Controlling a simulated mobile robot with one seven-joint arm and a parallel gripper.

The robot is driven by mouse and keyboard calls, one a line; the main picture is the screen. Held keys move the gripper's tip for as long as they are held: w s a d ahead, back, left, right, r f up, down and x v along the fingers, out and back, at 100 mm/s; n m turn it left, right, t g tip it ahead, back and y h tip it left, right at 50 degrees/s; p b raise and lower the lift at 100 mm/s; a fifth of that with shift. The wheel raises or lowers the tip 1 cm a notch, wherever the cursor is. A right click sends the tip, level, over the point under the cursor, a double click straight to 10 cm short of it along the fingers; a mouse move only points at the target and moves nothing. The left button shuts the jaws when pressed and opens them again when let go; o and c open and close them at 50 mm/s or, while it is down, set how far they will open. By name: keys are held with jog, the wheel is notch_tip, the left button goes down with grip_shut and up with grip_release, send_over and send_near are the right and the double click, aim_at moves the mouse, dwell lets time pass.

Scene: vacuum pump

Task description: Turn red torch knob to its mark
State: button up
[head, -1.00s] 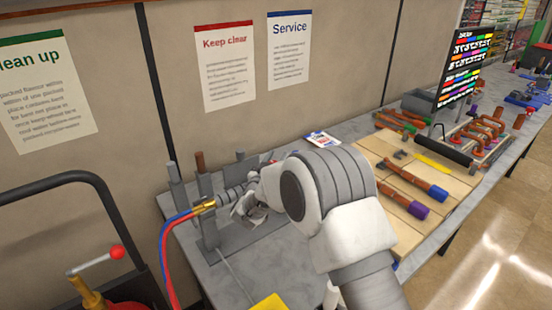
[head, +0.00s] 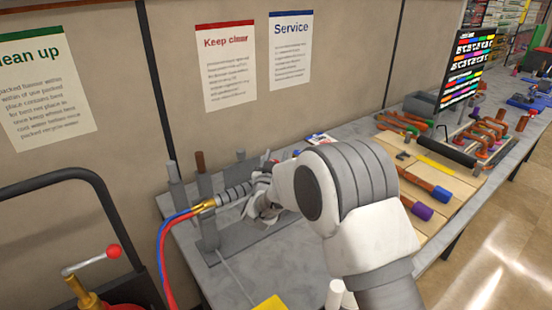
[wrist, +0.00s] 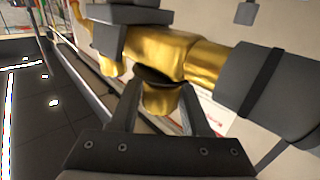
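The torch lies on a stand on the bench, with its brass end (head: 204,206) at the left and a ribbed grey handle (head: 236,192). Blue and red hoses run down from the brass end. In the head view my gripper (head: 260,203) is at the right of the handle, partly hidden by my wrist. In the wrist view my gripper (wrist: 160,88) has its fingers apart, one on each side of a short brass stub (wrist: 158,100) below the brass body (wrist: 160,52). I cannot tell whether they touch it. No red knob or mark can be made out.
Grey upright posts (head: 175,185) stand behind the torch. A wooden board (head: 440,172) with pipes and coloured-handled tools lies to the right on the bench. A red-ball lever (head: 114,251) and dark rail are at the left. A yellow item (head: 270,303) is at the front.

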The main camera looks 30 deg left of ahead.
jog(key=shift+s, duration=0.1)
jog(key=b+v, duration=0.2)
jog(key=v, duration=1.5)
jog(key=shift+d, duration=0.1)
jog(key=w+d+r+g+y, duration=0.1)
jog(key=w+d+r+g, duration=0.2)
jog(key=w+d+r, duration=0.25)
jog(key=s+d+r+g, duration=0.1)
jog(key=d+r, duration=0.1)
jog(key=d, duration=0.4)
jog(key=s+d+r+g, duration=0.1)
jog(key=d+r+g, duration=0.15)
jog(key=d, duration=0.45)
jog(key=s+d+f+m+g+h, duration=0.2)
jog(key=s+d+g+h, duration=0.3)
jog(key=s+d, duration=1.5)
jog(key=d+m+h, duration=0.1)
jog(key=d, duration=0.2)
jog(key=shift+d, duration=0.3)
